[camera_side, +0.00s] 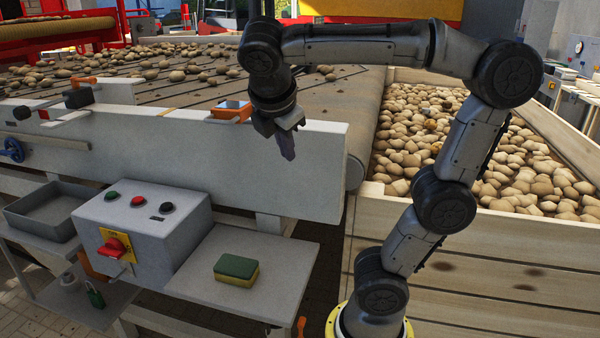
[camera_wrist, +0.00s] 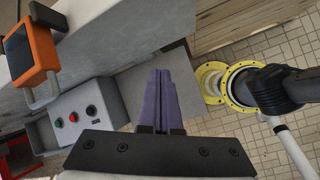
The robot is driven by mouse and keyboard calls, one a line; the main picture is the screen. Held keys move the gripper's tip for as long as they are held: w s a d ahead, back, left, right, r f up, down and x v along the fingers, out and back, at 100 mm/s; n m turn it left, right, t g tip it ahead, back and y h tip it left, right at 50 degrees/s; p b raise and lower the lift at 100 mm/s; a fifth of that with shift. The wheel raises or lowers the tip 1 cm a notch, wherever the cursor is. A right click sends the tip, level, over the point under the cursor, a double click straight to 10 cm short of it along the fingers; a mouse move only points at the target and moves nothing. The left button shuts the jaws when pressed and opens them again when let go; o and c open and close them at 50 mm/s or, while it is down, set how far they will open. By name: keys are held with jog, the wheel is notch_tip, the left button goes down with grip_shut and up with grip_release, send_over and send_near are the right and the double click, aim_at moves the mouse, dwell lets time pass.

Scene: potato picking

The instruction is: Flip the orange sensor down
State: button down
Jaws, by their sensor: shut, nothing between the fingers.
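The orange sensor (camera_side: 232,110) sits at the top edge of the pale side wall of the conveyor, with its flat panel facing up. In the wrist view the sensor (camera_wrist: 38,48) is at the upper left, an orange frame around a dark panel with a grey bracket beside it. My gripper (camera_side: 287,145) points down, just right of the sensor and in front of the wall, apart from the sensor. In the wrist view the purple fingers (camera_wrist: 162,85) are together with nothing between them.
A control box (camera_side: 140,230) with buttons and a red switch stands below on a grey shelf, beside a green and yellow sponge (camera_side: 236,270). A grey tray (camera_side: 30,222) is at the left. Potatoes lie on the conveyor (camera_side: 330,100) and fill the wooden crate (camera_side: 480,225) at the right.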

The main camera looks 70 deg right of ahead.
jog(key=shift+s+a+f+m+t+y, duration=0.25)
jog(key=shift+s+f+m+y, duration=0.1)
jog(key=shift+s+f+m, duration=0.25)
jog(key=shift+s+a+f+m+t+y, duration=0.15)
jog(key=shift+s+a+f+m+y, duration=0.2)
jog(key=shift+f, duration=0.35)
jog(key=shift+s+a+f+m+t+y, duration=0.2)
jog(key=shift+s+f+m+y, duration=0.1)
jog(key=shift+s+f+m, duration=0.25)
